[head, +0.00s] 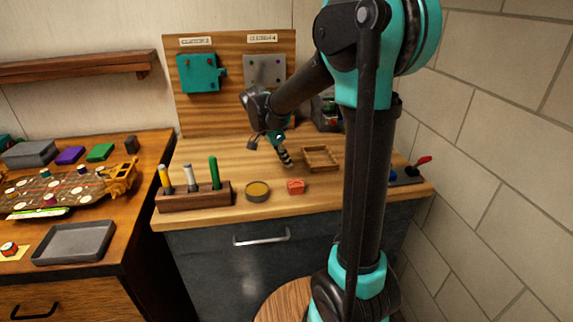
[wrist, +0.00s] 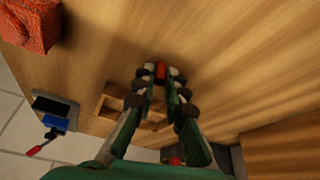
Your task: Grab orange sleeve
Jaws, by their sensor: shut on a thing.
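The orange sleeve (wrist: 160,71) is a small orange-red cylinder between the fingertips of my gripper (wrist: 161,74) in the wrist view. Both fingers close in on it from its two sides. In the head view my gripper (head: 287,162) points down over the wooden worktop, just left of the small wooden tray (head: 323,170). The sleeve is too small or hidden to make out there. I cannot tell whether it still touches the worktop.
A red block (head: 295,187) and a round tin (head: 257,191) stand near the front edge. A wooden holder (head: 192,199) with upright tubes is at left. A blue device with a red-tipped lever (head: 412,172) is at right. A wooden board (head: 233,118) with panels rises behind.

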